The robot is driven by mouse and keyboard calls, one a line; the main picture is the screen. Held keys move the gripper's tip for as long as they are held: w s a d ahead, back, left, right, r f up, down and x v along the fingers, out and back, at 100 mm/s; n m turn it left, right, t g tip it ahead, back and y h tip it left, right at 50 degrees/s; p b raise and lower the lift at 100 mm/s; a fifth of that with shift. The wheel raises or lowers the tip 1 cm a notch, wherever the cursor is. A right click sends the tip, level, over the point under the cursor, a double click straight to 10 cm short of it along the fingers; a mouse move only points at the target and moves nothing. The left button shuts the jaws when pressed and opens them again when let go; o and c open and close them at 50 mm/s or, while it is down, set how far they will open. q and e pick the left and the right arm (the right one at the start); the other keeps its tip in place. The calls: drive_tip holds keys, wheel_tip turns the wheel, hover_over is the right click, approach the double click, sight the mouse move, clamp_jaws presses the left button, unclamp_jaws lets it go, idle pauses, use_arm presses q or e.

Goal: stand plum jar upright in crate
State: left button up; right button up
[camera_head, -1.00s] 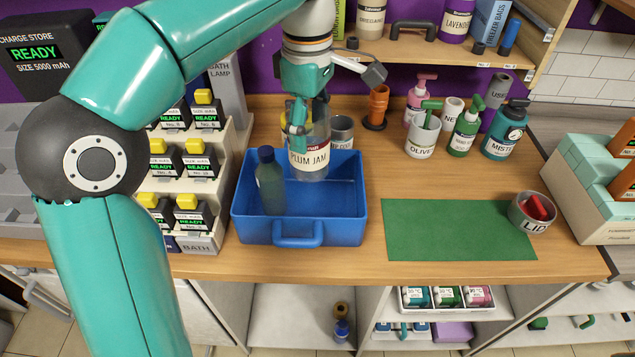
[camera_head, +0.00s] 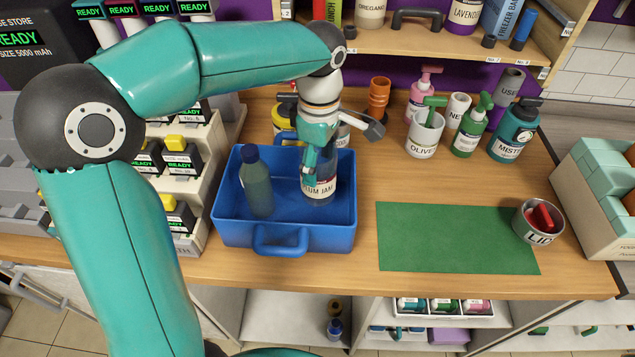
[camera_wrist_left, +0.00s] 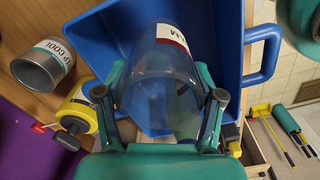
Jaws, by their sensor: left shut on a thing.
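The plum jar (camera_head: 320,188) is a clear jar with a white label, upright inside the right part of the blue crate (camera_head: 285,240). My left gripper (camera_head: 318,160) comes down from above and is shut on the jar's upper part. In the left wrist view the jar (camera_wrist_left: 165,70) sits between the two fingers (camera_wrist_left: 165,108), with the crate (camera_wrist_left: 228,45) around it. Whether the jar's base touches the crate floor is hard to tell. A dark green bottle (camera_head: 257,182) stands in the crate's left part. My right gripper is not in view.
Behind the crate are a yellow container (camera_head: 283,120) and a grey can (camera_wrist_left: 40,68). A stepped battery rack (camera_head: 205,150) is close on the left. A green mat (camera_head: 455,237) lies clear to the right, with the LID can (camera_head: 538,220) at its edge.

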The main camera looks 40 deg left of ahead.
sight(318, 185)
use_arm(q)
drive_tip(key=shift+f, duration=3.2)
drive_tip(key=shift+s, duration=0.1)
drive_tip(key=shift+f, duration=0.1)
drive_tip(key=o, duration=1.4)
drive_tip(key=shift+o, duration=0.2)
wheel_tip(318, 185, up, 12)
